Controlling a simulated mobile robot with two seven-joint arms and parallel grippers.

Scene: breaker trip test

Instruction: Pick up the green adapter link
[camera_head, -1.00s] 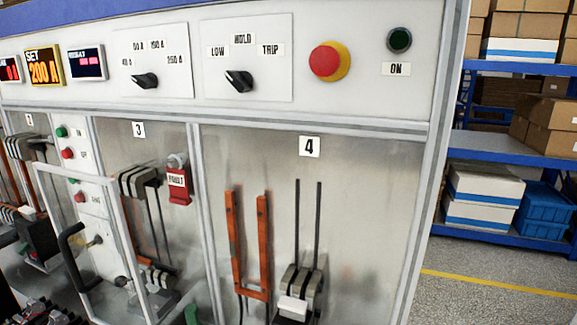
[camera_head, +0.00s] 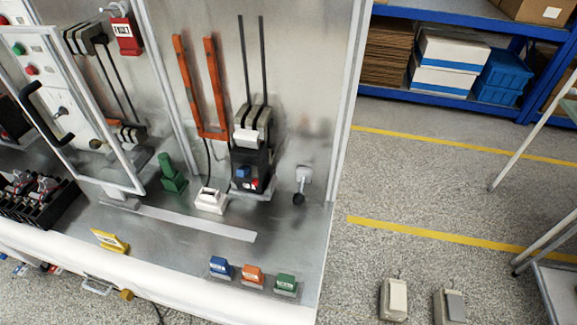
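A small green block with a white label, which looks like the green adapter link (camera_head: 286,283), sits at the front right corner of the metal bench top. An orange link (camera_head: 253,274) and a blue link (camera_head: 221,267) of similar shape stand in a row to its left. A larger plain green piece (camera_head: 172,173) stands upright farther back, near the panel. Neither of my grippers shows in the view.
A breaker unit (camera_head: 250,165) stands against the back panel, with a white block (camera_head: 211,200) beside it. A yellow labelled block (camera_head: 110,241) lies front left. A clear hinged door (camera_head: 75,130) stands at the left. Two pedals (camera_head: 394,298) are on the floor at right.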

